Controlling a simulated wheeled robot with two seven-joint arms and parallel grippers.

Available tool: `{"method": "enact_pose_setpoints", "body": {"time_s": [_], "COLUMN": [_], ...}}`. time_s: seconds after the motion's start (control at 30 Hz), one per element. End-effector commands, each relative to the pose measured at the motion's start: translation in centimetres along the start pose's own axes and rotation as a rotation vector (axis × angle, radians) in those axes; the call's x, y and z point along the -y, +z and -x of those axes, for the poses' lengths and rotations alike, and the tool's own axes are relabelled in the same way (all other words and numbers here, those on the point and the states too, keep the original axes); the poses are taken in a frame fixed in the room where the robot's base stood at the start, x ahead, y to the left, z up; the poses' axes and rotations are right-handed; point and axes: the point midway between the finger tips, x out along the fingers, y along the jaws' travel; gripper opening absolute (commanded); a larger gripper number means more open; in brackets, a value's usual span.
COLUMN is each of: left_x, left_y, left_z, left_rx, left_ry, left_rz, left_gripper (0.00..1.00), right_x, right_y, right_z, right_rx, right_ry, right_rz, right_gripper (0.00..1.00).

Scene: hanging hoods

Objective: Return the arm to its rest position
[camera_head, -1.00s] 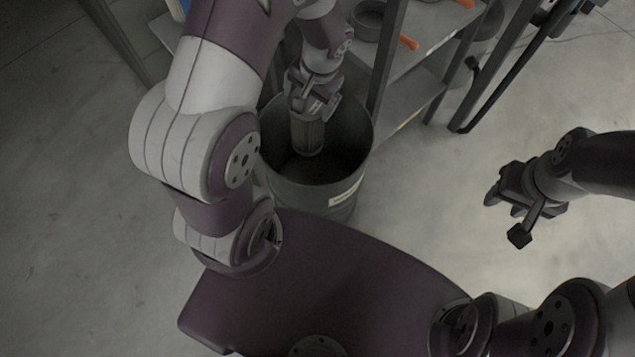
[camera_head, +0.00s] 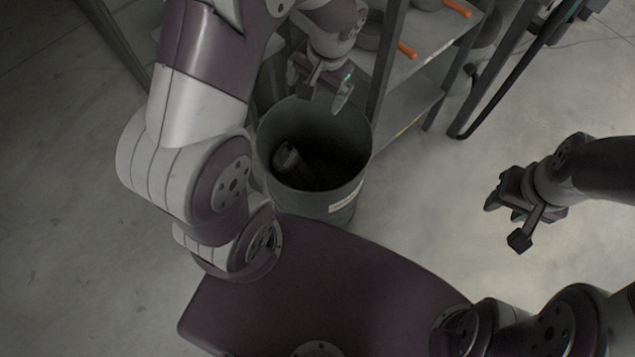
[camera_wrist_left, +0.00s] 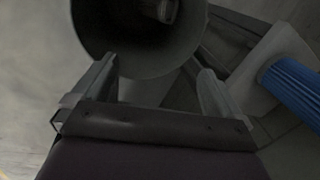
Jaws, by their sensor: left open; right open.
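My left arm comes in from the upper left in the head view. Its gripper (camera_head: 325,92) is open and empty above the back rim of a grey round bin (camera_head: 340,200). In the left wrist view the two fingers (camera_wrist_left: 160,88) stand apart with nothing between them, and the bin (camera_wrist_left: 150,66) is beyond them. A dark cylindrical object (camera_head: 290,160) lies tilted inside the bin, and part of it shows in the wrist view (camera_wrist_left: 160,8). My right gripper (camera_head: 503,212) is open and empty over the floor at the right.
A metal shelf (camera_head: 425,55) with dark pans and orange handles (camera_head: 407,50) stands right behind the bin. A blue ribbed object (camera_wrist_left: 295,88) on a pale surface shows at the right in the wrist view. The floor (camera_head: 430,200) right of the bin is clear.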

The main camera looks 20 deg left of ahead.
Motion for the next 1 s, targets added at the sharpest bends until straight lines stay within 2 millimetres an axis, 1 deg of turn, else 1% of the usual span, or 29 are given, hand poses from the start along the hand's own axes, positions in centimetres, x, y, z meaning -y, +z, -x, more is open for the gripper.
{"method": "enact_pose_setpoints", "body": {"time_s": [0.03, 0.1, 0.2, 0.3, 0.77, 0.83, 0.93, 1.0], "left_x": [0.1, 0.0, 0.0, 0.0, 0.0, -0.3, -1.7, -2.6], "left_y": [-0.1, -0.1, 0.0, 0.0, 0.0, -0.3, 1.2, 3.0], "left_z": [1.4, 2.7, 3.8, 4.2, 4.2, 4.0, 3.2, 3.0], "left_rx": [-0.004, -0.003, -0.002, -0.001, -0.001, -0.021, -0.044, -0.065], "left_ry": [-0.001, 0.0, 0.0, 0.0, 0.0, 0.011, 0.07, 0.117], "left_rz": [-0.001, -0.001, -0.001, -0.001, -0.001, -0.014, -0.017, 0.003], "left_gripper": [1.0, 1.0, 1.0, 1.0, 1.0, 1.0, 1.0, 1.0], "right_x": [0.0, 0.0, 0.0, 0.0, 0.0, 0.0, 0.0, 0.0], "right_y": [-0.1, -0.1, -0.1, -0.1, -0.1, -0.1, -0.1, -0.1], "right_z": [0.5, 0.8, 0.9, 0.9, 0.9, 0.9, 0.9, 0.9], "right_rx": [0.0, 0.0, 0.0, 0.0, 0.0, 0.0, 0.0, 0.0], "right_ry": [0.0, 0.0, 0.0, 0.0, 0.0, 0.0, 0.0, 0.0], "right_rz": [0.0, 0.0, 0.0, 0.0, 0.0, 0.0, 0.0, 0.0], "right_gripper": [0.42, 0.42, 0.42, 0.42, 0.42, 0.42, 0.42, 0.42]}}
